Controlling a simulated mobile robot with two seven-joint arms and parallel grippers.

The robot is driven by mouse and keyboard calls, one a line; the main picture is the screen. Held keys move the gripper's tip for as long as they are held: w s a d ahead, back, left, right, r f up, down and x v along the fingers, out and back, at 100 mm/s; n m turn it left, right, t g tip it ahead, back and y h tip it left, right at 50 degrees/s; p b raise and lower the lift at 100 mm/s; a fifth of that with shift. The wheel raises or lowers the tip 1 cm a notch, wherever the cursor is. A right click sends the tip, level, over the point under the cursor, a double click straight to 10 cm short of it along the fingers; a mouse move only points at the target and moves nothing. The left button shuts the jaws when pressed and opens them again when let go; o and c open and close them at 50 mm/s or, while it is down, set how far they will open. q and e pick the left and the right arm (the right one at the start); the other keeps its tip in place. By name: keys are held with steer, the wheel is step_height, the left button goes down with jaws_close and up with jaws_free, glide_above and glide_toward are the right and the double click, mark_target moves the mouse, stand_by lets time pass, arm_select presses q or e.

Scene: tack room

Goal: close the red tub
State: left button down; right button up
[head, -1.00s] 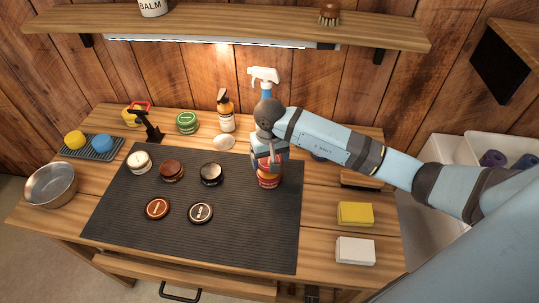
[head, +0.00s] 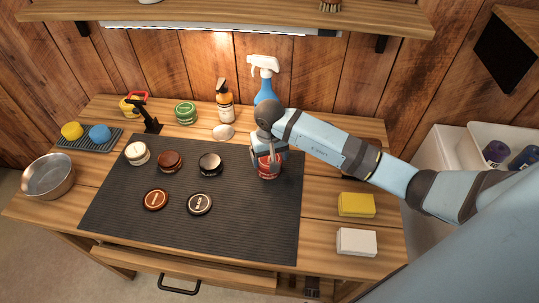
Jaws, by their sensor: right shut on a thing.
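The red tub (head: 270,174) stands on the dark ribbed mat (head: 235,235), near its right edge. My right gripper (head: 269,157) points down over the tub, its fingers at the tub's top. It is shut on what appears to be the red lid, which is mostly hidden by the fingers. The lid seems to be at the tub's rim, but I cannot tell whether it sits flat. My left gripper is not in view.
White (head: 137,153), brown (head: 170,161) and black (head: 210,164) tubs stand on the mat, with a brown lid (head: 155,200) and a black lid (head: 200,204) in front. Yellow (head: 356,205) and white (head: 356,242) blocks lie right.

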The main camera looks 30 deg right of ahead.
steer(key=o, duration=0.8)
steer(key=shift+r, duration=0.1)
step_height(320, 180, up, 14)
steer(key=shift+f+b, duration=0.15)
steer(key=shift+b, duration=0.8)
